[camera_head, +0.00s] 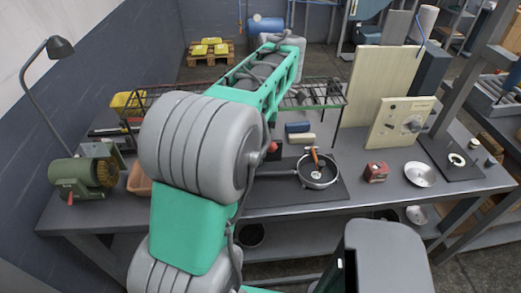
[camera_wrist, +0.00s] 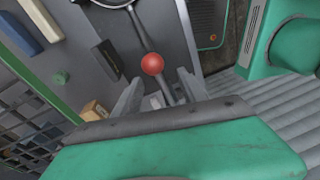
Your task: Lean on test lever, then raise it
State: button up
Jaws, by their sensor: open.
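A red ball knob (camera_wrist: 152,64), which looks like the lever's end, shows in the wrist view near a dark rod. In the head view a red knob (camera_head: 273,147) shows at the edge of my arm. My gripper (camera_wrist: 159,79) is open in the wrist view, its two fingers either side of the line of the rod. The knob appears just beyond the fingertips, and I cannot tell whether they touch. The lever's base is hidden. My arm hides the gripper in the head view.
A red box (camera_head: 375,172) and a metal bowl (camera_head: 420,174) stand right of the pan. A blue block (camera_head: 298,127) and a cream block (camera_head: 301,138) lie behind it. A green motor (camera_head: 85,175) is at the left.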

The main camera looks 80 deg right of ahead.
jog(key=shift+d+r, duration=0.1)
jog(key=shift+r, duration=0.7)
